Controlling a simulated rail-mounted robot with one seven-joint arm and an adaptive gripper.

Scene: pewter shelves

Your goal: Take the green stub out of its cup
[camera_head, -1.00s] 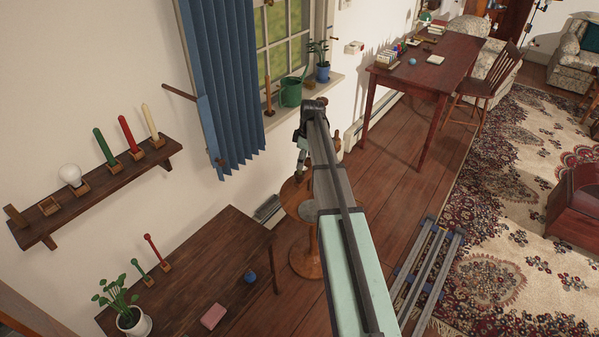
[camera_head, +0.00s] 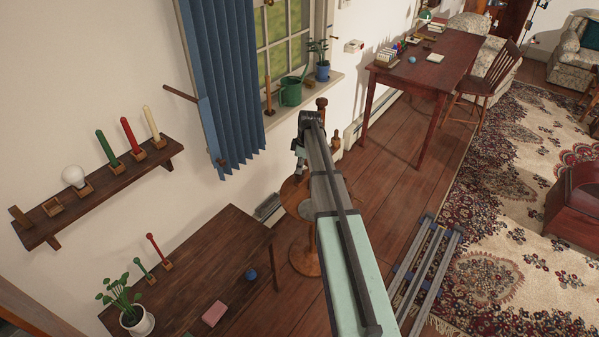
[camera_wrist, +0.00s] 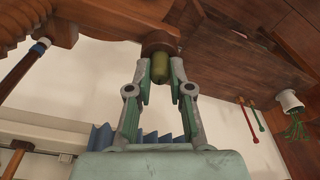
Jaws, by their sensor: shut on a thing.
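The green stub (camera_wrist: 160,68) is a short olive-green cylinder between my gripper's fingertips in the wrist view. My gripper (camera_wrist: 161,75) is shut on it. The brown cup (camera_wrist: 159,38) is right against the stub's far end, and I cannot tell whether that end is still inside it. The wrist view is upside down. In the head view my gripper (camera_head: 300,172) points down over the round wooden stand (camera_head: 303,258). The stub and cup cannot be made out there.
Turned wooden posts (camera_head: 321,105) rise just beyond my gripper. The dark table (camera_head: 215,255) stands at the lower left, with a potted plant (camera_head: 138,320) and red and green pegs. A wall shelf (camera_head: 105,187) holds coloured pegs and a bulb. A blue curtain (camera_head: 225,85) hangs nearby.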

